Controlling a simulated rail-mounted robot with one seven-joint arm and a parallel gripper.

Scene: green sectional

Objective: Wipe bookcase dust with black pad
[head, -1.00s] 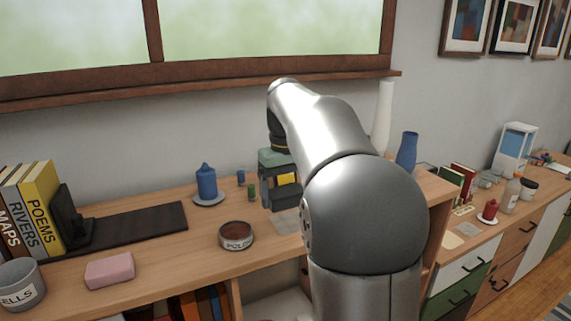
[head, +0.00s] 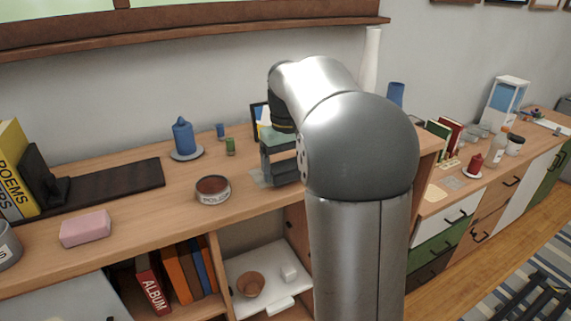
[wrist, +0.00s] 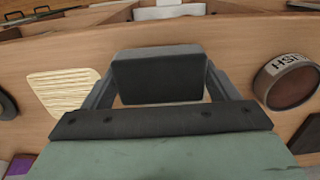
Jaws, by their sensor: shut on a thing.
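A grey dust patch (head: 257,179) lies on the wooden bookcase top (head: 130,205), right of the polish tin (head: 213,189). My gripper (head: 280,178) points down over the top at the right side of the patch, partly hiding it. In the wrist view, my gripper (wrist: 160,88) is shut on the black pad (wrist: 158,72), a dark block held between its two fingers. The pad is low over the wood; I cannot tell whether it touches. No dust shows clearly in the wrist view. The tin (wrist: 288,82) shows at its right.
A blue candle on a saucer (head: 184,140), small blue and green items and a picture frame (head: 257,118) stand behind. A pink block (head: 86,229) lies left. In the wrist view, a slatted beige coaster (wrist: 62,92) lies left of the pad. Bare wood surrounds the tin.

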